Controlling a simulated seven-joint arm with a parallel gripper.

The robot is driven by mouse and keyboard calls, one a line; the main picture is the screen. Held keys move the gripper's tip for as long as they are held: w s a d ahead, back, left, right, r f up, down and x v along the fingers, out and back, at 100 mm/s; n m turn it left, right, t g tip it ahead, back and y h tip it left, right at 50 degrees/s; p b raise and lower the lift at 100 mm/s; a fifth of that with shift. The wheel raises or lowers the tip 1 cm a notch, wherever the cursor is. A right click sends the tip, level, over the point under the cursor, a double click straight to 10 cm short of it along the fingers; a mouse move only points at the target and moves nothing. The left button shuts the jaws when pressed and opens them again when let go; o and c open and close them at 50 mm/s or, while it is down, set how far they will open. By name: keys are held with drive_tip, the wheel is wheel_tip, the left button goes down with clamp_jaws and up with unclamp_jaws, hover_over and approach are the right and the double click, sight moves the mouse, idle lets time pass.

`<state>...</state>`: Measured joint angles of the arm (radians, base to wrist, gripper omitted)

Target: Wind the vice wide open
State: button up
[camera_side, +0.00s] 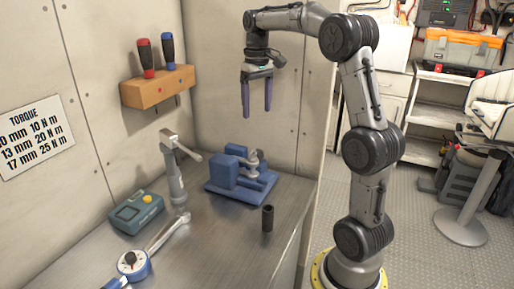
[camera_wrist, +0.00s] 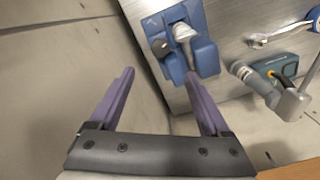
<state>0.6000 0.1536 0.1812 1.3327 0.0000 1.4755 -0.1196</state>
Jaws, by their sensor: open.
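The blue vice (camera_side: 240,178) sits on the metal bench toward its back right, with a grey metal screw and handle (camera_side: 255,160) on its right side. In the wrist view the vice (camera_wrist: 203,55) is at the top centre, with a pale rod and a dark knob between its blue parts. How far its jaws stand apart is hard to tell. My gripper (camera_side: 257,110) is above the vice, pointing down, with its two purple fingers apart and nothing between them. In the wrist view my gripper (camera_wrist: 160,75) is also open and empty, clear of the vice.
A grey post with a lever (camera_side: 175,175), a teal meter (camera_side: 137,212) and a torque wrench (camera_side: 133,264) lie left of the vice. A black socket (camera_side: 267,218) stands in front of it. A wooden rack (camera_side: 158,90) holds red and blue screwdrivers on the wall.

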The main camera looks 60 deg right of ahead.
sight(257, 155)
drive_tip(key=shift+n, duration=0.3)
wheel_tip(257, 155, down, 14)
drive_tip(key=shift+r, duration=0.1)
idle(0.3)
clamp_jaws()
